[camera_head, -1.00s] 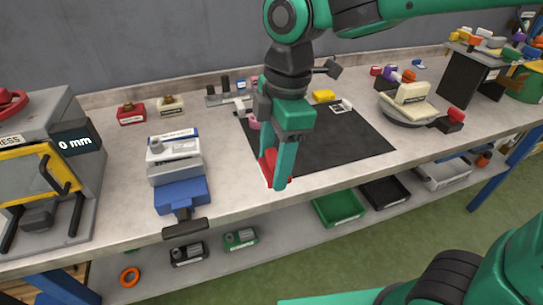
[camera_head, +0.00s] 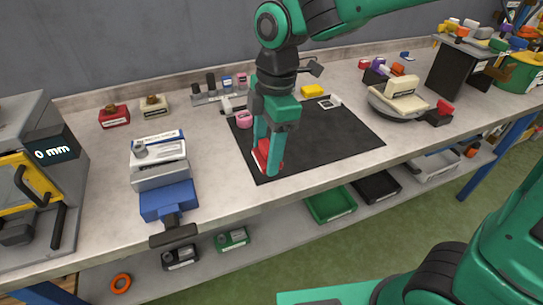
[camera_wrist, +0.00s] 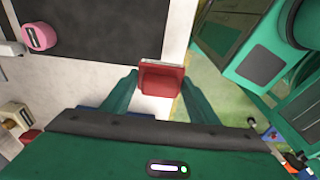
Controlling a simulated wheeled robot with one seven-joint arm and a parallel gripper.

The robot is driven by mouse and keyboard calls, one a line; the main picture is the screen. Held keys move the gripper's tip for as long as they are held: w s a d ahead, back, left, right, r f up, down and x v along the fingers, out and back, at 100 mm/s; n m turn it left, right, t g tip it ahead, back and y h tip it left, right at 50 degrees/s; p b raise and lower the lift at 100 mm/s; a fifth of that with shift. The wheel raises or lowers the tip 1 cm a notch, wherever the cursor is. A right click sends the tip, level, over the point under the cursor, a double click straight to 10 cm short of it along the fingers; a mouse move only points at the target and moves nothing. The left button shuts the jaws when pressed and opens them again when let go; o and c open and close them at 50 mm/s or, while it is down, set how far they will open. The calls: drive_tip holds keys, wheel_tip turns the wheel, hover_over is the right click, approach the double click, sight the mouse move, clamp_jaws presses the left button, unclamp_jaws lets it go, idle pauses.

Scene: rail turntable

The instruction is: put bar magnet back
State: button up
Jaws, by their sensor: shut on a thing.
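My gripper (camera_head: 265,162) points down over the front left corner of the black mat (camera_head: 335,140). It is shut on a red block (camera_head: 275,152) with a pale edge, possibly the bar magnet; no label on it can be read. In the wrist view the red block (camera_wrist: 162,80) sits between the two green fingertips (camera_wrist: 153,85), beside the mat and near the bench's front edge. The fingers hide part of the block in the head view. Whether it touches the surface, I cannot tell.
A pink piece (camera_head: 244,120) and a grey rack (camera_head: 221,93) stand behind my gripper. A blue-grey vise (camera_head: 163,180) is to the left. A round turntable (camera_head: 392,108) bearing a cream block stands right of the mat. The middle of the mat is clear.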

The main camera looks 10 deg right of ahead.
drive_tip(key=w+f, duration=0.1)
drive_tip(key=w+d+f, duration=0.1)
drive_tip(key=w, duration=0.1)
drive_tip(key=w+f, duration=0.1)
drive_tip(key=w, duration=0.1)
drive_tip(key=shift+d+f, duration=0.15)
drive_tip(key=shift+f, duration=1.95)
drive_tip(key=o, duration=1.4)
drive_tip(key=shift+f, duration=0.1)
wheel_tip(320, 180, up, 12)
drive_tip(key=d, duration=0.1)
drive_tip(key=shift+w+d, duration=0.2)
drive_tip(key=shift+w, duration=0.05)
